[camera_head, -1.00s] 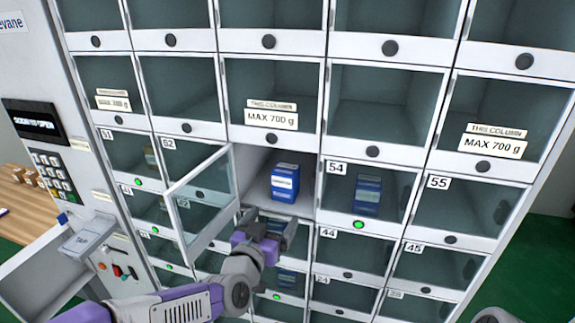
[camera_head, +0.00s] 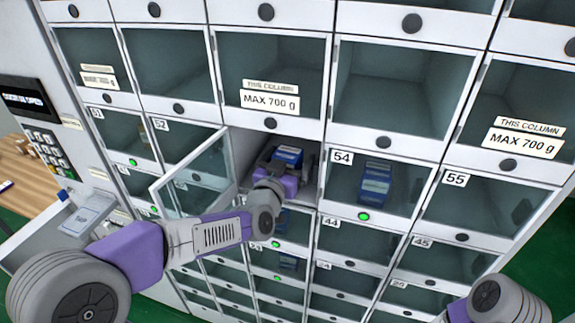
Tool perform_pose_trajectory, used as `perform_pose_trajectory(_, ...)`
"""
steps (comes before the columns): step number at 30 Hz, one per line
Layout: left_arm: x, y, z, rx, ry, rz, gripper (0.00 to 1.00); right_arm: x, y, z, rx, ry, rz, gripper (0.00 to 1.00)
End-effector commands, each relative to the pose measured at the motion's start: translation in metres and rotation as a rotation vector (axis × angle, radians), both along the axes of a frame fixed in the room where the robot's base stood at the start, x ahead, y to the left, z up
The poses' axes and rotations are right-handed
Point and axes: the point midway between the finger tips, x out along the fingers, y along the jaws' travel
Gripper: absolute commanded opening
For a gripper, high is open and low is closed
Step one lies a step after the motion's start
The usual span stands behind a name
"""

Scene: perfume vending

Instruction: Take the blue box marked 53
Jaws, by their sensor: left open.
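A blue box (camera_head: 289,156) with a white label stands in the compartment between 52 and 54, whose glass door (camera_head: 194,176) is swung open to the left. No number is readable on this compartment. My left gripper (camera_head: 285,170) is inside the opening, in front of the box and low against it. Its fingers are open and partly hidden by the wrist; I cannot tell whether they touch the box. My right arm (camera_head: 497,301) shows only in part at the bottom right, with its gripper out of view.
Compartment 54 (camera_head: 375,186) is closed, holds a similar blue box and has a green light. The open door stands left of my left wrist. A keypad (camera_head: 46,147) and a tray (camera_head: 92,213) are at the left.

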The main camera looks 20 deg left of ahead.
Motion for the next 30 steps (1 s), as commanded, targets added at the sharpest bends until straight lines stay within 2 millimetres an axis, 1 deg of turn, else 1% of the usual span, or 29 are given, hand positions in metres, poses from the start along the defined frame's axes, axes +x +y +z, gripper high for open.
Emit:
perform_pose_trajectory(3,0.0045,0.0,-0.0001,-0.001,0.0,0.001,0.94,0.0001,0.0,0.0005,0.0,0.0,0.0,0.0)
perform_pose_trajectory(8,0.0043,0.0001,-0.0003,-0.001,0.0,0.001,0.94,0.0001,0.0,0.0003,0.0,0.0,0.0,0.0)
perform_pose_trajectory(9,0.0043,0.0001,-0.0003,-0.001,0.0,0.001,0.91,0.0001,0.0,0.0003,0.0,0.0,0.0,0.0)
perform_pose_trajectory(11,0.0042,0.0001,-0.0003,0.0,0.0,0.001,0.81,0.0001,0.0,0.0003,0.0,0.0,0.0,0.0)
perform_pose_trajectory(15,0.0041,0.0001,-0.0002,0.0,0.0,0.001,0.6,0.0001,0.0,0.0003,0.0,0.0,0.0,0.0)
perform_pose_trajectory(20,0.004,0.0,-0.0002,0.0,0.0,0.001,0.35,0.0,0.0,0.0003,0.0,0.0,0.0,0.0)
perform_pose_trajectory(21,0.0041,0.0,0.0003,0.0,-0.001,0.001,0.34,0.0,0.0,0.0003,0.0,0.0,0.0,0.0)
perform_pose_trajectory(30,0.0025,0.0001,0.0039,0.0,-0.002,0.0,0.34,0.0,0.0,0.0003,0.0,0.0,0.0,0.0)
